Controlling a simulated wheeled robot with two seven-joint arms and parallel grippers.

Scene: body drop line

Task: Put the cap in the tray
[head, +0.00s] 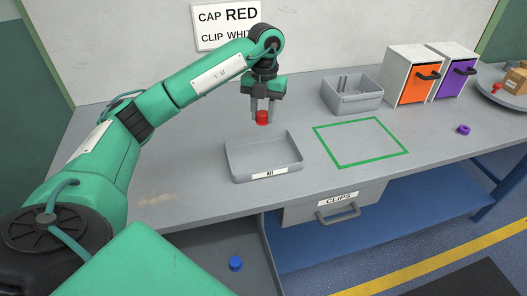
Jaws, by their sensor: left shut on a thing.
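The red cap (262,118) is held between the fingers of my left gripper (263,110) in the head view. The gripper is shut on it and points down. The cap hangs above the back edge of a shallow grey tray (265,157) with a label reading KIT on its front. The tray looks empty. My right gripper does not show.
A grey bin (352,95) stands behind a green taped outline (361,142). Orange (416,85) and purple (455,79) drawer boxes stand at the back right. A purple ring (463,130) lies right. A blue cap (236,263) lies below, near the drawer labelled CLIPS (318,214).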

